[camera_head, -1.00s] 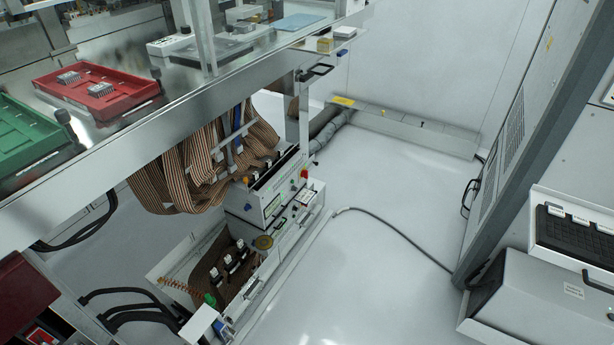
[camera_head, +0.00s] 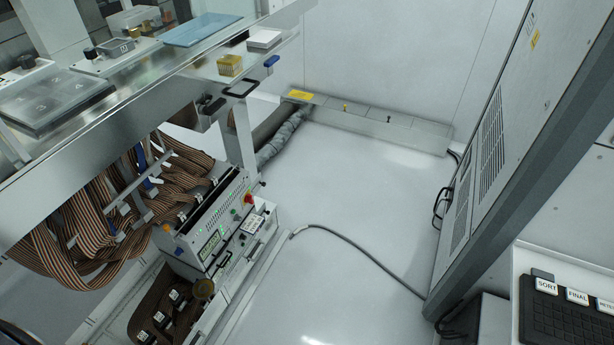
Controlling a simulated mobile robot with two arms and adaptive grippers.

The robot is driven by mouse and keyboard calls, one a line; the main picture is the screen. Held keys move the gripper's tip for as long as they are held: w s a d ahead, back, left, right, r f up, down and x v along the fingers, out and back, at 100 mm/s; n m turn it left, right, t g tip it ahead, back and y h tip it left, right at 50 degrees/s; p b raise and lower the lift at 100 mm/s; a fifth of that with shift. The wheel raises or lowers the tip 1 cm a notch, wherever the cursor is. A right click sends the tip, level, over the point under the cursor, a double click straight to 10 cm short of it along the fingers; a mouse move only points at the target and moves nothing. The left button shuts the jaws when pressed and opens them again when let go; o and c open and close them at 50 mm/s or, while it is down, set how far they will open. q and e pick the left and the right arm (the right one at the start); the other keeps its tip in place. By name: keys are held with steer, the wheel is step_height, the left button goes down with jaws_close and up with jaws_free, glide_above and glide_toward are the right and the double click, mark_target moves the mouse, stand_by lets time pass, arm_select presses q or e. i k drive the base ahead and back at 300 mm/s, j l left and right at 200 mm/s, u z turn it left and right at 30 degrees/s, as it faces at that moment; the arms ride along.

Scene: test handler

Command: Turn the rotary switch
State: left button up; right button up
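A white control box (camera_head: 213,230) stands below the bench at left centre. It has a small green display (camera_head: 210,246), a red knob or button (camera_head: 248,199) and other small controls. Black knobs (camera_head: 90,53) also stand on the units on the bench top at upper left. I cannot tell which of these is the rotary switch, or how any of them is turned. Neither of my grippers is in view.
A metal bench (camera_head: 150,105) runs along the left, with striped ribbon cables (camera_head: 95,215) hanging under it. A tall grey cabinet (camera_head: 490,150) and a labelled black keypad (camera_head: 560,312) are at right. A cable (camera_head: 365,255) crosses the otherwise clear white floor.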

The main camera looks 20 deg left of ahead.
mark_target(248, 198)
steer(key=i+u, duration=0.1)
steer(key=i, duration=0.35)
steer(key=i+l, duration=0.15)
steer(key=i, duration=0.3)
steer(key=i+l+u, duration=0.15)
steer(key=i, duration=0.3)
